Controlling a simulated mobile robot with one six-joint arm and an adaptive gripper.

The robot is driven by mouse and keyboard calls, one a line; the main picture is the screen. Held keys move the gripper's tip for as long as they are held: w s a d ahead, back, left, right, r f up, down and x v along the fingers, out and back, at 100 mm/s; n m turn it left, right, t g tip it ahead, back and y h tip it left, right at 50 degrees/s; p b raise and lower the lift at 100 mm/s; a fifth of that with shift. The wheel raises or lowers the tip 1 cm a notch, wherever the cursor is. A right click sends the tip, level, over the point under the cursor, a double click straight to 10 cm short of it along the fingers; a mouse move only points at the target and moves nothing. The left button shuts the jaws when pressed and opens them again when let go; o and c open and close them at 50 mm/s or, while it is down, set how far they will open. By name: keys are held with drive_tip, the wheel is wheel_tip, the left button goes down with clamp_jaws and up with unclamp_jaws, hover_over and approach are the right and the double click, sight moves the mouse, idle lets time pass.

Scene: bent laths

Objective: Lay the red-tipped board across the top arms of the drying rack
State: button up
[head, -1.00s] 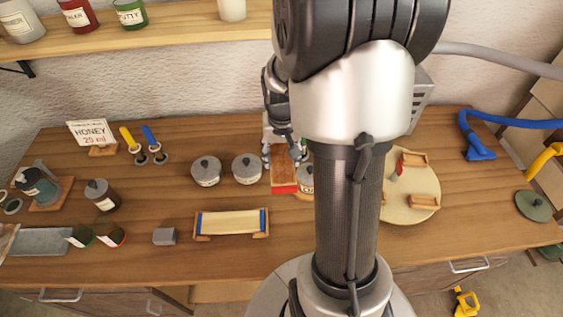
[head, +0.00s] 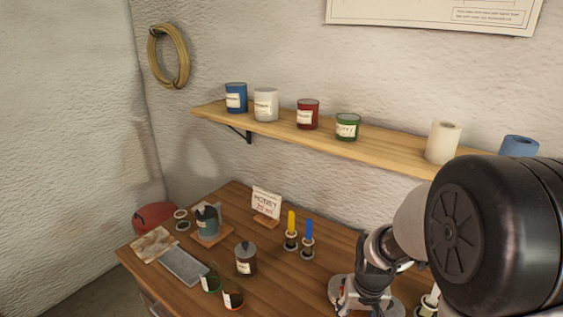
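Neither the red-tipped board nor the drying rack shows in this head view, which now covers the left end of the bench and the wall. My gripper (head: 371,287) is low at the right, dark and seen from behind, over the bench. Grey rounded shapes sit around it and I cannot make out its fingertips. Whether it is open or holds anything is hidden. My large dark arm joint fills the lower right corner.
The wooden bench (head: 285,283) carries a honey sign (head: 266,202), yellow and blue upright handles (head: 291,222), a dark lidded jar (head: 245,260), a grey tray (head: 183,266) and small cups. A wall shelf (head: 282,127) with several jars and rolls runs above.

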drive_tip(key=shift+n, duration=0.7)
drive_tip(key=a, duration=0.2)
drive_tip(key=a+f, duration=0.1)
drive_tip(key=a, duration=0.1)
drive_tip(key=shift+a+f, duration=0.1)
drive_tip(key=shift+f, duration=0.1)
